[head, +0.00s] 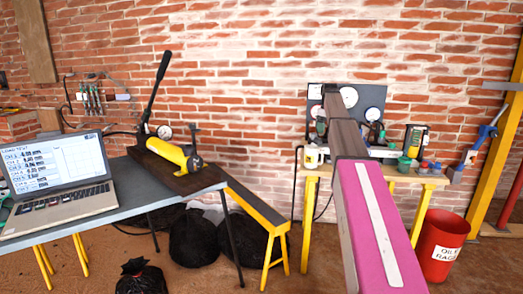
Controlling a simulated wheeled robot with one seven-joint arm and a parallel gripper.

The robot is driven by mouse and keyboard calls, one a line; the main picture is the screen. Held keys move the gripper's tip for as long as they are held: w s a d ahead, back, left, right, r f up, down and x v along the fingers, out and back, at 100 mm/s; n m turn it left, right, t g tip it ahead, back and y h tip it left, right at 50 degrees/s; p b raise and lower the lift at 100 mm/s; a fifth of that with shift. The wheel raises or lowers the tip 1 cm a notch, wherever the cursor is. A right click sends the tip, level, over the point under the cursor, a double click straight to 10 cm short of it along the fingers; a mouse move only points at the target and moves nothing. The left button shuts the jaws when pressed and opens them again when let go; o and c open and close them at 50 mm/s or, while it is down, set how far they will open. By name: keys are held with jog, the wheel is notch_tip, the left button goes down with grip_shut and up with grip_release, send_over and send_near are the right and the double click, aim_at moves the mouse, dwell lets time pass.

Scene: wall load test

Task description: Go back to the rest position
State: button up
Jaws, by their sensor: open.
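A long pink and brown link, which looks like part of my arm, reaches from the bottom of the head view up towards the brick wall. It covers part of the dark board (372,97) and the wooden bench (432,180) behind it. I cannot make out my gripper or its fingers, and no held thing shows.
On the left, a grey table (130,208) carries an open laptop (58,178) and a yellow hydraulic pump (172,153). Black bags (193,240) lie under it. A red bin (441,243) and a yellow post (497,150) stand at right.

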jog(key=s+a+f+m, duration=0.2)
jog(key=s+a+f, duration=0.1)
jog(key=s+f, duration=0.7)
jog(key=s+a+f+m, duration=0.1)
jog(key=s+a+f, duration=0.2)
jog(key=s+f, duration=0.65)
jog(key=s+a+f+m, duration=0.2)
jog(key=s+a+f, duration=0.3)
jog(key=f, duration=0.8)
jog(key=s+f+m, duration=0.1)
jog(key=s+f, duration=0.3)
jog(key=s, duration=0.4)
jog(key=s+a+f+m, duration=0.1)
jog(key=s+f, duration=0.4)
jog(key=s, duration=0.3)
jog(key=shift+s+a, duration=0.15)
jog(key=shift+a, duration=0.1)
